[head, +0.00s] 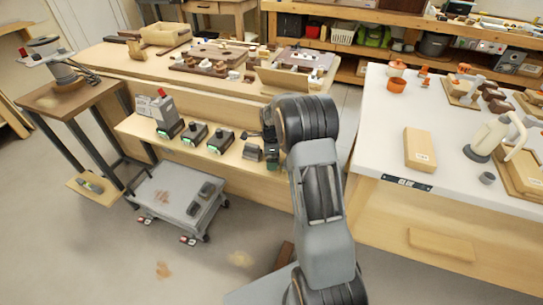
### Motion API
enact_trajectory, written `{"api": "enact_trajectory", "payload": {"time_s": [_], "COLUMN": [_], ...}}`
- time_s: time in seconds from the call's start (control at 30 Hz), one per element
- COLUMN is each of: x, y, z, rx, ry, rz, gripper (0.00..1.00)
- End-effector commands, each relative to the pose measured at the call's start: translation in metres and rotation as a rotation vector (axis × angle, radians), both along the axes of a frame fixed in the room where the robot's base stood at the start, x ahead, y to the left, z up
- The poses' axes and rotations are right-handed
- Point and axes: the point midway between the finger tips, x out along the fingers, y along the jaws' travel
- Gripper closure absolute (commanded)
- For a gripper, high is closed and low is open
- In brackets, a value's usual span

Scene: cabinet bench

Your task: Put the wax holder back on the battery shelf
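The battery shelf (140,129) is a pale wooden ledge along the front of the middle bench. Several dark chargers with green lights (194,133) stand on it, with a grey device with a red knob (160,112) at its left. My gripper (270,145) is at the shelf's right end, just right of this block, pointing down. My wrist partly hides it, and its fingers are too small and dark to tell apart. I cannot tell which thing is the wax holder, or whether my gripper holds anything.
A grey wheeled cart (168,207) with two dark items stands below the shelf. A white table (375,125) at right holds a wooden block (420,149), orange pots (396,84) and a pale kettle-like item (487,139). A side table (60,100) stands at left. Open floor lies in front.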

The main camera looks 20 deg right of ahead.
Motion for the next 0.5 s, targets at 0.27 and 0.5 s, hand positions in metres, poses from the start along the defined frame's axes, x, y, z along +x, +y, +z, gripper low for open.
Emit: {"api": "enact_trajectory", "payload": {"time_s": [0.27,0.5], "x": [0.0,0.0], "y": [0.0,-0.001], "z": [0.037,0.083], "rx": [-0.001,-0.001], "ry": [-0.004,-0.003], "rz": [0.0,0.0], "gripper": [0.0,0.0]}}
